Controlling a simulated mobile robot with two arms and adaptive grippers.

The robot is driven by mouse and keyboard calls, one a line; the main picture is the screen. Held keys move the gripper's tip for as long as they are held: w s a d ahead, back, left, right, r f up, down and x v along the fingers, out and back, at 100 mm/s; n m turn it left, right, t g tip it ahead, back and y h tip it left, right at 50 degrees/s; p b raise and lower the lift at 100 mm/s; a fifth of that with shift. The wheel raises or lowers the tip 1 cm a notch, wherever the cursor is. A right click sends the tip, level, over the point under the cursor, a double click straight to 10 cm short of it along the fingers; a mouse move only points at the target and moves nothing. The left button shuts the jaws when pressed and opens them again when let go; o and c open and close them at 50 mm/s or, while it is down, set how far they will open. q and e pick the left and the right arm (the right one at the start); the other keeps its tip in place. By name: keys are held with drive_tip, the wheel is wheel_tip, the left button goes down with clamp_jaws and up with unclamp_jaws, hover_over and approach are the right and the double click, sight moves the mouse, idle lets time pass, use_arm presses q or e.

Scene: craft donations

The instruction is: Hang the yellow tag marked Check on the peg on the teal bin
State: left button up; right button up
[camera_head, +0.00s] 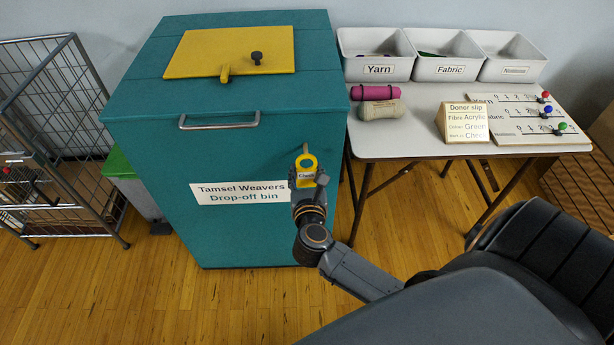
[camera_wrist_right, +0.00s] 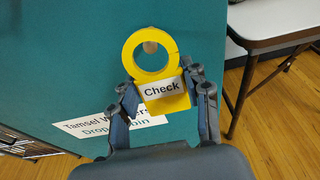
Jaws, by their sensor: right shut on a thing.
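The yellow tag (camera_head: 306,161) has a ring at its top and a white label reading Check. My right gripper (camera_head: 305,182) is shut on the tag's lower body and holds it upright in front of the teal bin (camera_head: 170,158). The tag also shows in the right wrist view (camera_wrist_right: 171,104), between the fingers of the right gripper (camera_wrist_right: 166,100). The pale peg (camera_head: 305,147) stands on the bin's front, just above the ring in the head view. In the right wrist view the peg (camera_wrist_right: 150,47) shows through the ring's hole. I cannot tell whether the ring is around it. My left gripper is out of view.
A white label (camera_head: 240,192) is on the bin's front, below a metal handle (camera_head: 219,124). A table (camera_head: 420,146) on the right bears three white bins, two rolls, a donor slip (camera_head: 464,122) and a slider board. A wire cart (camera_head: 60,150) stands left.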

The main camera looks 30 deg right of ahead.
drive_tip(key=shift+r+x, duration=0.1)
drive_tip(key=shift+x, duration=0.7)
drive_tip(key=shift+r+x, duration=0.15)
drive_tip(key=shift+x, duration=0.65)
drive_tip(key=shift+w+d+f+b, duration=0.35)
drive_tip(key=shift+w+f, duration=0.05)
drive_tip(key=shift+w, duration=0.1)
drive_tip(key=o, duration=0.9)
drive_tip(key=shift+c, duration=0.2)
